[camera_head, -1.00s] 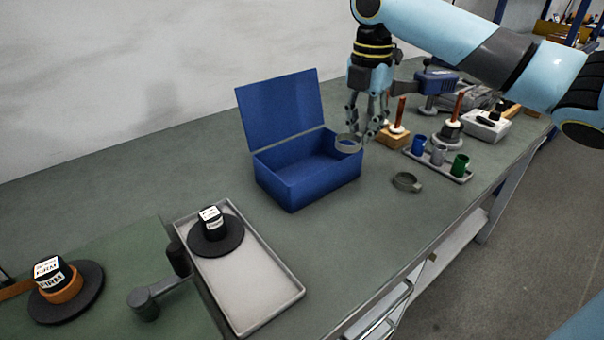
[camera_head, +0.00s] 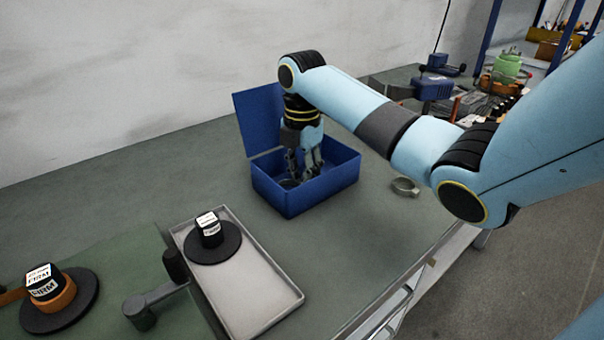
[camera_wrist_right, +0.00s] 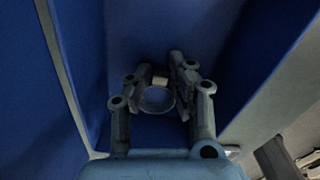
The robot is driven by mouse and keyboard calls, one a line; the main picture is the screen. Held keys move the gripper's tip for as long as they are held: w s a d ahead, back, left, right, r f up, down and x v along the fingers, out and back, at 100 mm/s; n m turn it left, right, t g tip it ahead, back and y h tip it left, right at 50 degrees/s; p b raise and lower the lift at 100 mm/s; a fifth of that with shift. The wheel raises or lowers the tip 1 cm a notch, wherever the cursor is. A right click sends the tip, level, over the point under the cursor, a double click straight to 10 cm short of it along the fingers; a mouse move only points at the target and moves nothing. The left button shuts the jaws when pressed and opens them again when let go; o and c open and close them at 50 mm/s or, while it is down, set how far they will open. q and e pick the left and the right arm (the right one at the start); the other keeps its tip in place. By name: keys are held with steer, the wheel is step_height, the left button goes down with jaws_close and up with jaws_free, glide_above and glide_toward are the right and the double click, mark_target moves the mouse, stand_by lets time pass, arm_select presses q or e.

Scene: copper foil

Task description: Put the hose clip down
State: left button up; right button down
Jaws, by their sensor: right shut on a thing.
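The blue box (camera_head: 318,193) stands open on the bench, its lid tilted up at the back left. My right gripper (camera_head: 304,176) reaches down into it. In the right wrist view my right gripper (camera_wrist_right: 158,100) is shut on a grey ring-shaped hose clip (camera_wrist_right: 156,98), with the blue walls and floor of the box around it. In the head view the held clip is mostly hidden by the fingers and the box wall. Whether it touches the box floor I cannot tell. A second hose clip (camera_head: 405,186) lies on the bench right of the box, under my right arm. My left gripper is not in view.
A grey tray (camera_head: 262,300) with a black round-based piece (camera_head: 211,236) on it lies in front of the box. A similar orange and black piece (camera_head: 50,290) is at the lower left. The bench left of the box is clear.

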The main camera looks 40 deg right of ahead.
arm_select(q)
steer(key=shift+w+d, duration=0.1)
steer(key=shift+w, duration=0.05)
arm_select(e)
steer(key=shift+f, duration=0.1)
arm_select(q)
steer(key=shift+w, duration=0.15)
arm_select(e)
steer(key=c, duration=1.2)
jaws_free()
arm_select(q)
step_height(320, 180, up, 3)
steer(key=p, duration=0.2)
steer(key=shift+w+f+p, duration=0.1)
steer(key=shift+p, duration=0.3)
arm_select(e)
step_height(320, 180, up, 12)
steer(key=shift+r, duration=0.2)
